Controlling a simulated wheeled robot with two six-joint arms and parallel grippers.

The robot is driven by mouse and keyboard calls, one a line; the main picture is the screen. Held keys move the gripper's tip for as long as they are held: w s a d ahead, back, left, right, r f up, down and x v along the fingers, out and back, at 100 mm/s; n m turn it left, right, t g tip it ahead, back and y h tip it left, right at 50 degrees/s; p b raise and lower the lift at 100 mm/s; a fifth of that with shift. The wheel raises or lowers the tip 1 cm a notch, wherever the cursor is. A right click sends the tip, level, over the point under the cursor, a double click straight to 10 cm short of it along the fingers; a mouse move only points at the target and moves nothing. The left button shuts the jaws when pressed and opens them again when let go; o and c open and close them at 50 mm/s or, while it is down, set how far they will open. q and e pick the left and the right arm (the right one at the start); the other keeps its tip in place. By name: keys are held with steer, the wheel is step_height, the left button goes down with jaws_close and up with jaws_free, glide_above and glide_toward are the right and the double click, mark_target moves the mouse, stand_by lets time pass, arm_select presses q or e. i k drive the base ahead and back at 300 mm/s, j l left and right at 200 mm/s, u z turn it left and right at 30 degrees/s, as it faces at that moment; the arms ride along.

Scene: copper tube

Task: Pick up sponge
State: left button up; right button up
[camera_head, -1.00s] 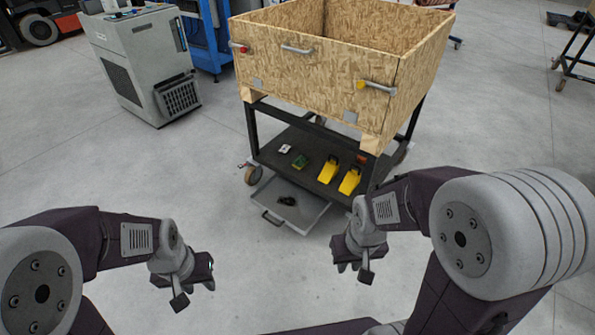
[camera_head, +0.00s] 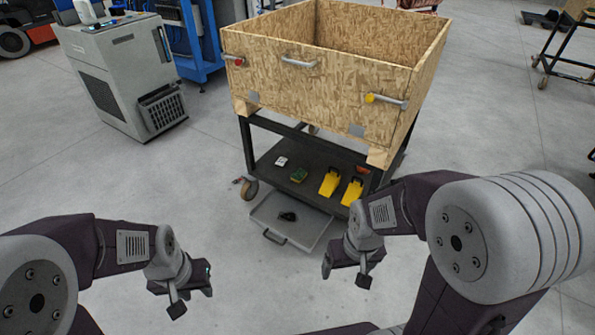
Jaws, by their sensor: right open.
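A small green and yellow block (camera_head: 299,175), which looks like the sponge, lies on the dark lower shelf (camera_head: 268,158) of a cart. My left gripper (camera_head: 190,287) hangs over the floor at the lower left, well apart from the cart; its fingers are too small and turned to show whether they are open. My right gripper (camera_head: 338,268) is open, in front of the cart near the right end of the pulled-out tray, and seems empty. Neither gripper touches the sponge.
The cart carries a large open chipboard box (camera_head: 310,85) above the shelf. A white item (camera_head: 281,161) and two yellow objects (camera_head: 329,184) flank the sponge. A grey tray (camera_head: 304,233) with a black item (camera_head: 287,216) sticks out below. A grey cabinet (camera_head: 125,85) stands left.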

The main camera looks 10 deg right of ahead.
mark_target(299, 175)
steer(key=i+j+z, duration=0.1)
steer(key=i+j, duration=0.25)
steer(key=j, duration=0.3)
steer(key=i+j+z, duration=0.15)
steer(key=i+j, duration=0.2)
steer(key=j, duration=0.3)
steer(key=i+j+z, duration=0.15)
steer(key=i+j, duration=0.15)
steer(key=j, duration=0.4)
steer(key=i+j+z, duration=0.15)
steer(key=j, duration=0.2)
steer(key=i+j+z, duration=0.2)
steer(key=i+j, duration=0.3)
steer(key=i+j+z, duration=0.2)
steer(key=i+j, duration=0.25)
steer(key=j, duration=0.25)
steer(key=i+z, duration=0.2)
steer(key=i, duration=0.55)
